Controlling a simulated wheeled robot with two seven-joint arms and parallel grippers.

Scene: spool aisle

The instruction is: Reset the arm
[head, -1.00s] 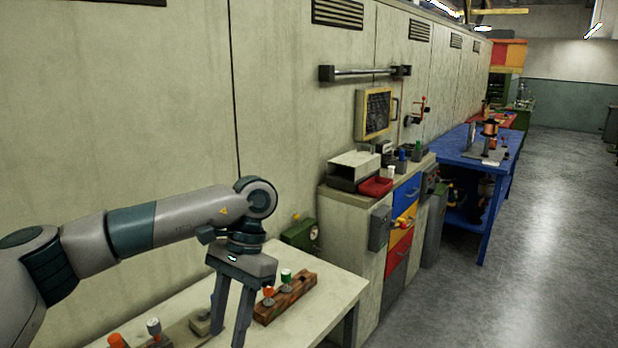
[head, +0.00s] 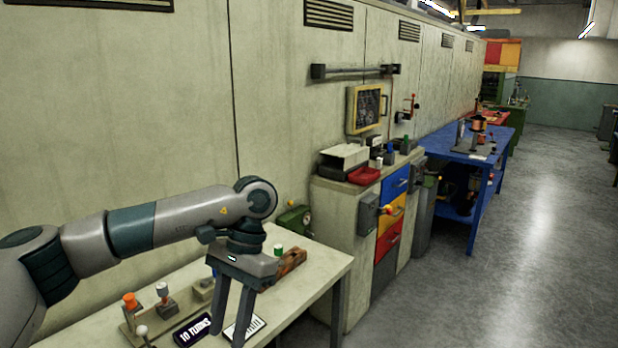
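My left arm reaches in from the left, and its gripper (head: 230,328) points down over the near white table. Its two fingers are spread apart, with nothing seen between them. The fingertips are near the bottom of the view, in front of a dark label reading "10 TURNS" (head: 193,330) and a white card (head: 252,325). Behind the gripper is a wooden block (head: 292,262) with a green-topped peg (head: 278,251), partly hidden by the gripper. My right gripper is not in view.
The white table (head: 325,268) holds a fixture with an orange knob (head: 130,300) and a white knob (head: 162,288). A cabinet with coloured drawers (head: 390,215) and a blue bench (head: 470,150) stand beyond. The floor (head: 545,230) at right is clear.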

